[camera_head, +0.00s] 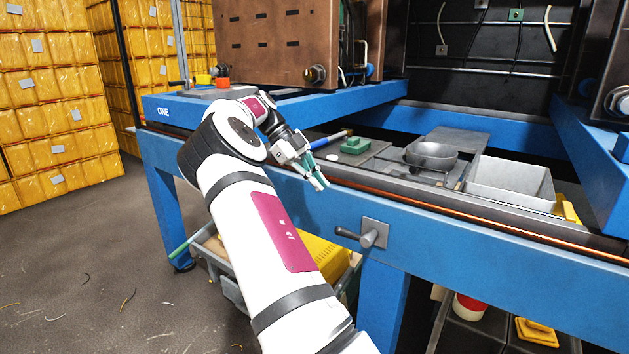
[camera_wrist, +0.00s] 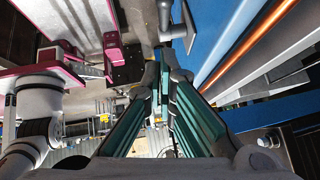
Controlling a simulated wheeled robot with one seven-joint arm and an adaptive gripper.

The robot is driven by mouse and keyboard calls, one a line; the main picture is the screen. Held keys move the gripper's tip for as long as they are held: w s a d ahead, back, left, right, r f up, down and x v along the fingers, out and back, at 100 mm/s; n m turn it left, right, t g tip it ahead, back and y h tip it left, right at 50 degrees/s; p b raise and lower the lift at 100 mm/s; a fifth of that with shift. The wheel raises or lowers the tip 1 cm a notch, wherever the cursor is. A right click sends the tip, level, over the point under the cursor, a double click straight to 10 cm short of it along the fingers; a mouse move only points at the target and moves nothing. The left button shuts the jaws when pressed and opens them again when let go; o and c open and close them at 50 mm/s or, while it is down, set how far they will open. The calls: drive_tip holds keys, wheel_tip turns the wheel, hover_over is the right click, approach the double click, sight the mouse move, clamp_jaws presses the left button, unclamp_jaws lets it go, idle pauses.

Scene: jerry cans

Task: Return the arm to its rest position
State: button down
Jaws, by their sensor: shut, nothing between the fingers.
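My white arm reaches up from the bottom of the head view and bends over the blue workbench (camera_head: 452,262). My gripper (camera_head: 320,183) has teal fingers and sits just above the bench's front edge, pointing right and down. It is shut and empty. In the wrist view the teal fingers of my gripper (camera_wrist: 163,100) extend forward from the bottom, with nothing between them. The blue bench edge (camera_wrist: 212,40) and a copper-coloured rail (camera_wrist: 245,40) run to their right.
A grey tray (camera_head: 510,183), a round grey pan (camera_head: 431,155) and a green block (camera_head: 355,146) lie on the bench. A lever handle (camera_head: 368,234) sticks out of its front. Yellow jerry cans (camera_head: 55,95) are stacked at the left. The floor at lower left is mostly free.

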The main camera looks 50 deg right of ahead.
drive_tip(key=shift+w+a+r, duration=0.1)
drive_tip(key=shift+w+r, duration=0.15)
idle(0.5)
drive_tip(key=s+a+r+n+t+y+p, duration=0.25)
drive_tip(key=s+a+r+n+t, duration=0.2)
drive_tip(key=a+r+n, duration=0.4)
drive_tip(key=s+a+r+n+t+y+p, duration=0.1)
drive_tip(key=s+a+r+n+t+p, duration=0.35)
drive_tip(key=a+n, duration=0.65)
drive_tip(key=s+a+r+n+t+h+p, duration=0.1)
drive_tip(key=s+a+n+t+p, duration=0.2)
drive_tip(key=s+a+n, duration=1.3)
drive_tip(key=s+a+p, duration=0.1)
drive_tip(key=s+a, duration=0.2)
drive_tip(key=a, duration=0.1)
drive_tip(key=shift+n, duration=0.35)
drive_tip(key=shift+r, duration=0.1)
